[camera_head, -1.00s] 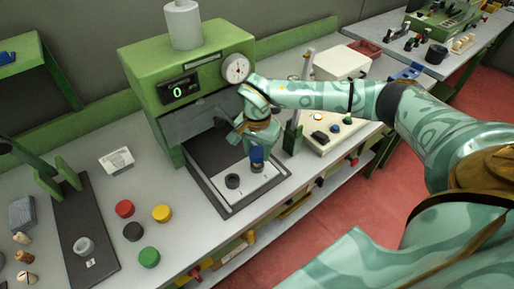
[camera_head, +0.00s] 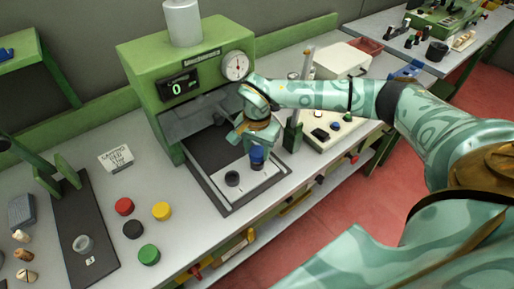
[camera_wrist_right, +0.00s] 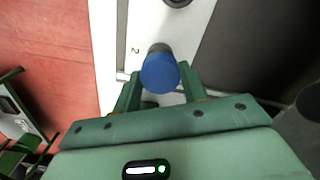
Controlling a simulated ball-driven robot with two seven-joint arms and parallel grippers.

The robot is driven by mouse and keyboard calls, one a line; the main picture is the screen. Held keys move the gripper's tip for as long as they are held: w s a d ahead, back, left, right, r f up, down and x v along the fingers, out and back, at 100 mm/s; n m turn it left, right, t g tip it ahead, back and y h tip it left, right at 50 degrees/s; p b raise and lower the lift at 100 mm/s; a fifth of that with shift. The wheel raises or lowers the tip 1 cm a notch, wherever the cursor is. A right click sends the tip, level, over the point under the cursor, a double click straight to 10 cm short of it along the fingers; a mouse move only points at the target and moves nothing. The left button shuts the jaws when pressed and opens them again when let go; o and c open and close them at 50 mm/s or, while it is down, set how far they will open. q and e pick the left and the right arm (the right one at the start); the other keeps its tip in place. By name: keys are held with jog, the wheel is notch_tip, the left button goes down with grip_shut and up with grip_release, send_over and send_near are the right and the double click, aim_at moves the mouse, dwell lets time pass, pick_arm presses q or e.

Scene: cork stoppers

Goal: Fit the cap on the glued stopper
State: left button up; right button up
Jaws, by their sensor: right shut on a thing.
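My right gripper (camera_head: 257,148) is shut on the blue cap (camera_head: 257,156) above the white plate of the green press. In the right wrist view the blue cap (camera_wrist_right: 160,74) sits between the fingertips, and a dark round piece (camera_wrist_right: 160,48) shows just beyond it. In the head view a dark piece shows directly under the cap, close to or touching it; I cannot tell whether the cap is seated. The stopper is hidden or cannot be told apart there. A second dark round holder (camera_head: 232,179) stands on the white plate (camera_head: 240,194). My left gripper is not in view.
The green press (camera_head: 140,66) rises behind the plate, its display reading 0. Red (camera_head: 124,206), yellow (camera_head: 161,211), black (camera_head: 132,230) and green (camera_head: 149,254) caps lie on the bench at left. Several corks (camera_head: 24,254) lie at far left. A control box (camera_head: 334,124) stands right.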

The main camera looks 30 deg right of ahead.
aim_at(257, 151)
jog(key=shift+f, duration=0.4)
jog(key=o, duration=1)
jog(key=shift+o, duration=0.2)
notch_tip(257, 151, up, 16)
jog(key=p, duration=0.2)
jog(key=shift+r, duration=0.15)
